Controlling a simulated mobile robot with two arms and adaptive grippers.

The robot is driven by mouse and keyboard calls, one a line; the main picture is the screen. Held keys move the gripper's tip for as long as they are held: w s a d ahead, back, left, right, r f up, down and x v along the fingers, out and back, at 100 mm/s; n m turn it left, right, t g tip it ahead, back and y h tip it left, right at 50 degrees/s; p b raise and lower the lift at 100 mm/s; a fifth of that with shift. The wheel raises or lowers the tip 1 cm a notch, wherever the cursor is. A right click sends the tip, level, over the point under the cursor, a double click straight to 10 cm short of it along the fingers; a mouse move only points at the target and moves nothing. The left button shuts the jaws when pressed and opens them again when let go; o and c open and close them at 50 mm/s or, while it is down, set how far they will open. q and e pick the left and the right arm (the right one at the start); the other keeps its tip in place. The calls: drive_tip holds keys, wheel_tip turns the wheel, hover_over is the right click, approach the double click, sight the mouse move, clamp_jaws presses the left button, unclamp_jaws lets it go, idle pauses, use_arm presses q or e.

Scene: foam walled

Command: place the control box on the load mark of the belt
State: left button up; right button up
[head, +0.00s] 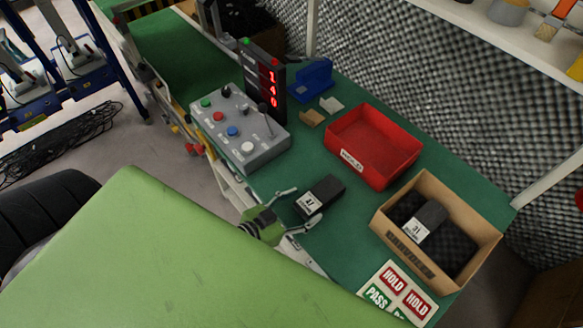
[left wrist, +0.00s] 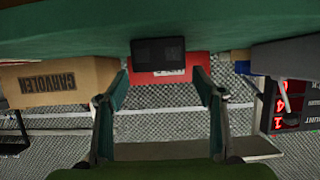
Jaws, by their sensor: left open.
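A small black box (head: 328,188) with a white label, which I take as the control box, lies on the green bench (head: 345,245). It also shows in the left wrist view (left wrist: 158,50), ahead and between the fingertips in the picture. My left gripper (head: 307,204) is open at the labelled end, one finger to each side; contact cannot be told. Its fingers also show in the left wrist view (left wrist: 160,78). A dark green surface (head: 185,45) at the upper left looks like the belt. I cannot make out a load mark. My right gripper is not seen.
A grey button console (head: 255,145) and a red-digit display (head: 265,85) stand left of the box. A red bin (head: 393,165) is behind it. A cardboard carton (head: 395,240) holding a similar black box (head: 430,217) is right. A HOLD/PASS sheet (head: 388,285) lies near the front.

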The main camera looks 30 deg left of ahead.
sight(312, 201)
use_arm(q)
drive_tip(key=shift+o, duration=0.5)
drive_tip(key=v, duration=0.4)
drive_tip(key=x, duration=0.1)
drive_tip(key=b+x, duration=0.1)
drive_tip(key=x, duration=0.1)
drive_tip(key=b+x, duration=0.1)
drive_tip(key=x, duration=0.1)
drive_tip(key=shift+d+r, duration=0.15)
drive_tip(key=shift+d, duration=0.15)
drive_tip(key=shift+a+f+x, duration=0.15)
drive_tip(key=shift+x, duration=1.2)
drive_tip(key=shift+a+f+x, duration=0.1)
drive_tip(key=shift+f+x, duration=0.05)
drive_tip(key=shift+x, duration=1.2)
drive_tip(key=shift+r, duration=0.1)
drive_tip(key=c, duration=1.6)
drive_tip(key=shift+r, duration=0.1)
